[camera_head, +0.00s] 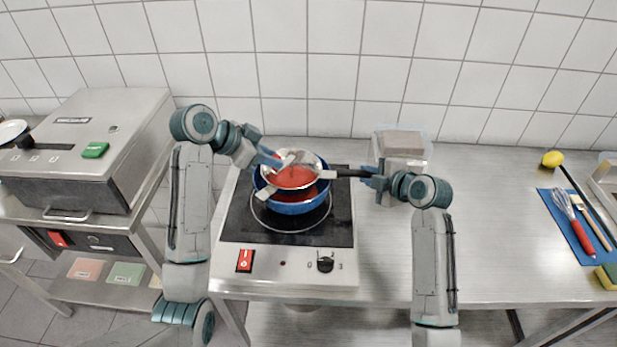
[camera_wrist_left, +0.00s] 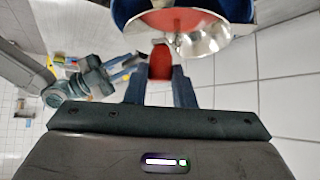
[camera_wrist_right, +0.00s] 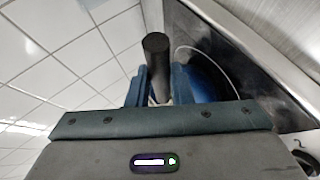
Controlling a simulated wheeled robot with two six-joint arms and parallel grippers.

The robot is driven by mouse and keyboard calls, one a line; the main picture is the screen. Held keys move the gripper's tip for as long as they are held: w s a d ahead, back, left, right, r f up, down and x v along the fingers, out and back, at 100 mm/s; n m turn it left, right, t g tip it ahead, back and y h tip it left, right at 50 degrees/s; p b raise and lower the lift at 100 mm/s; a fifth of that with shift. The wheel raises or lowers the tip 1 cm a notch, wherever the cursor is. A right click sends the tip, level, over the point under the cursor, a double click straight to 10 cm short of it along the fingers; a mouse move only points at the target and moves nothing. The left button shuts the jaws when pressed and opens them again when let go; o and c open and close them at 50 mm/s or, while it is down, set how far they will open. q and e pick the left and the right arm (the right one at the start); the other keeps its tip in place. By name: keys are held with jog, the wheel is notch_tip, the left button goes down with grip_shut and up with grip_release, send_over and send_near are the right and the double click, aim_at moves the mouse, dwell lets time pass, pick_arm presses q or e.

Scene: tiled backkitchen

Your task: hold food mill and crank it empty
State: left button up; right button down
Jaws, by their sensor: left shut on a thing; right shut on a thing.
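The metal food mill (camera_head: 266,174) rests over a blue pot (camera_head: 292,208) on the hob, with red sauce visible in its bowl. The mill and pot also show at the top of the left wrist view, the metal bowl (camera_wrist_left: 205,38) beside the blue wall. My left gripper (camera_head: 274,157) is shut on the red crank knob (camera_wrist_left: 160,62) at the mill's upper left. My right gripper (camera_head: 370,173) is shut on the black handle (camera_wrist_right: 156,58), which sticks out to the right.
The black hob (camera_head: 245,222) has a red switch and a dial in front. A clear container (camera_head: 402,145) stands behind my right gripper. A steel machine (camera_head: 85,150) is at left. A blue mat (camera_head: 570,222) with a whisk and brush lies far right. The counter between is clear.

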pick_arm(q)
jog(key=shift+w+a, duration=0.1)
jog(key=shift+a, duration=0.1)
jog(key=shift+w, duration=0.1)
jog(key=shift+w+a, duration=0.85)
jog(key=shift+w, duration=0.15)
jog(key=w, duration=0.2)
jog(key=shift+w, duration=0.5)
